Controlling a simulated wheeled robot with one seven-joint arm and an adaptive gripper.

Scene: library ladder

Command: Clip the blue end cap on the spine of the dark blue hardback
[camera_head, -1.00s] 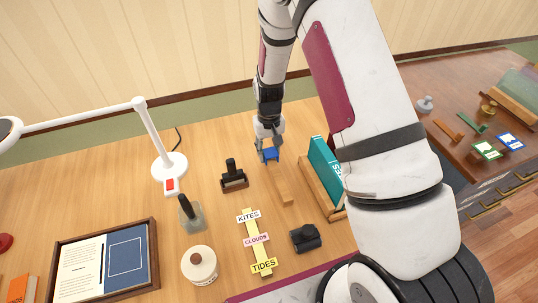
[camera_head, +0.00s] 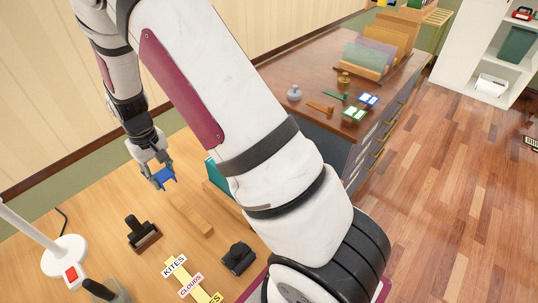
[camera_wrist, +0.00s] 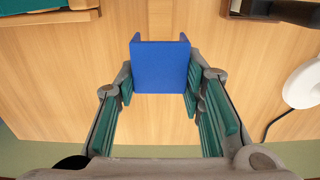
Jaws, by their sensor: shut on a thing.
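My gripper (camera_head: 158,180) is shut on the blue end cap (camera_head: 167,175) and holds it above the light wooden desk. In the wrist view the blue end cap (camera_wrist: 160,65) is a blue U-shaped piece between the fingertips of my gripper (camera_wrist: 160,85), with two short side walls at its far end. I see no dark blue hardback that I can identify in the views of now. Teal books (camera_head: 215,175) stand partly hidden behind my arm.
A wooden block (camera_head: 190,213), a stamp (camera_head: 143,235), a black camera (camera_head: 238,258) and word strips (camera_head: 190,285) lie on the desk. A white lamp base (camera_head: 63,256) stands at the left. A brown cabinet (camera_head: 300,75) with a file rack (camera_head: 370,57) stands beyond.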

